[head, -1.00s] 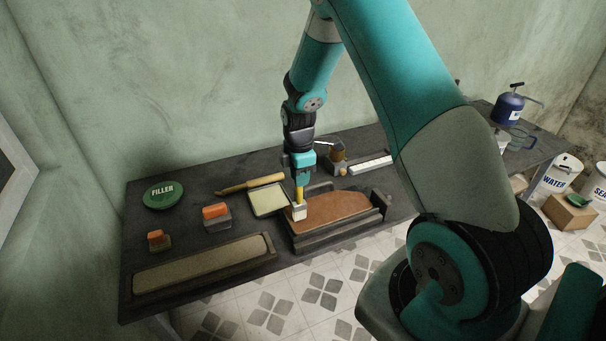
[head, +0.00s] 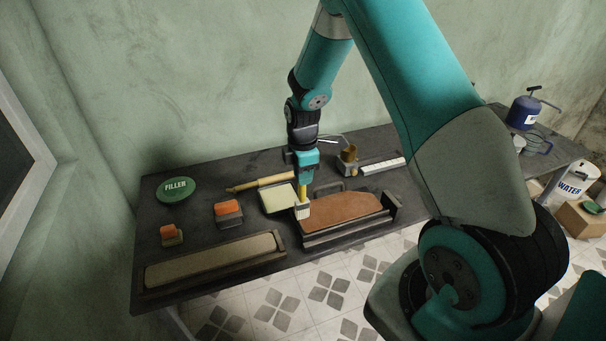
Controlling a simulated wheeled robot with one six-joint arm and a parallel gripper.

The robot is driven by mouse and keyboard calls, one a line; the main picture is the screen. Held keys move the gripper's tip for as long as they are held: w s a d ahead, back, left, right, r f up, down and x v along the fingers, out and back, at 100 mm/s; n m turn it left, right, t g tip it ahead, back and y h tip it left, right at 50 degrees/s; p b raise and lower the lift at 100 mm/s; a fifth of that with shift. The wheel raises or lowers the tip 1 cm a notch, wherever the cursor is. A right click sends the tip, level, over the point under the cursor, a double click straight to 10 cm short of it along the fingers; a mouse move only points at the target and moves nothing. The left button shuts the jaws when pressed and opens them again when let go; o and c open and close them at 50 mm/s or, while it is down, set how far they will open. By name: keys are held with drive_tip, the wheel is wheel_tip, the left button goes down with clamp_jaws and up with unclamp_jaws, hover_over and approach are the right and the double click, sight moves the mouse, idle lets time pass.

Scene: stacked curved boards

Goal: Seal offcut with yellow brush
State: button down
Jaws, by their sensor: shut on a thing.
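My gripper (head: 303,172) is shut on the yellow brush (head: 303,192), which points down with its pale bristles at the bottom. The brush tip is at the left end of a brown curved board (head: 345,211), apparently the offcut, lying in a dark holder (head: 346,234). I cannot tell whether the bristles touch the board. A shallow tray with pale yellowish content (head: 279,199) lies just left of the brush.
A long beige board in a dark frame (head: 212,259) lies at the front left. Two orange-topped blocks (head: 229,210) and a green FILLER lid (head: 176,189) are behind it. A wooden-handled tool (head: 262,184), a small brass-coloured pot (head: 349,155) and a white strip (head: 382,166) lie further back.

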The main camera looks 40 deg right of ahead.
drive_tip(key=shift+r, duration=0.25)
drive_tip(key=shift+r+p, duration=2.1)
drive_tip(key=shift+r, duration=0.85)
